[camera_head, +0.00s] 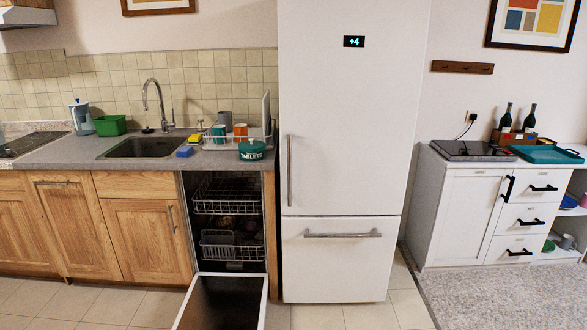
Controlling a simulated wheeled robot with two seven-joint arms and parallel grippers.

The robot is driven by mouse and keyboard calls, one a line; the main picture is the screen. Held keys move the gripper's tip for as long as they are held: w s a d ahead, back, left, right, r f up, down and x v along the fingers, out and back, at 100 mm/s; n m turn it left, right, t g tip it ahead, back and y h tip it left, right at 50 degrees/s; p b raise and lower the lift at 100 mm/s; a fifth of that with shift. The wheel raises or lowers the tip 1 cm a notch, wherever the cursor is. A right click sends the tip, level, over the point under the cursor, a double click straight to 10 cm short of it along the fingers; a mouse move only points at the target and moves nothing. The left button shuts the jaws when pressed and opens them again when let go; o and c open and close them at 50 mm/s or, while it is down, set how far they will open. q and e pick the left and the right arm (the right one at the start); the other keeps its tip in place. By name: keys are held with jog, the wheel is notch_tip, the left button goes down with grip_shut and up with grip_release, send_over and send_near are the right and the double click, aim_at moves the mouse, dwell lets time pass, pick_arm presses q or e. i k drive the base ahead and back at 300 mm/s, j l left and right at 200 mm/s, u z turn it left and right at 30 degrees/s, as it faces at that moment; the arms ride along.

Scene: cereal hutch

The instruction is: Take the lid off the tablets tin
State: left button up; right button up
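The tablets tin (252,152) is a round dark green tin with a white label reading "TABLETS". It stands upright on the grey counter, near the counter's right end beside the fridge. Its lid (252,143) is on top, with a small knob in the middle. Neither of my grippers is in the head view, so nothing is touching the tin.
The open dishwasher (228,222) is below the tin, its door (220,302) lowered into the floor space. A dish rack (232,141) with cups stands just behind the tin. A blue sponge (184,151) lies to its left. The tall white fridge (350,130) stands right.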

aim_at(251, 144)
jog(key=i+l+u, duration=0.2)
jog(key=u, duration=0.2)
jog(key=i+l+u, duration=0.25)
jog(key=u, duration=0.15)
jog(key=i+l+u, duration=0.4)
jog(key=l+u, duration=0.4)
jog(key=i+l+u, duration=0.15)
jog(key=l+u, duration=0.25)
jog(key=l, duration=0.3)
jog(key=l+u, duration=0.4)
jog(key=l, duration=0.3)
jog(key=i, duration=0.05)
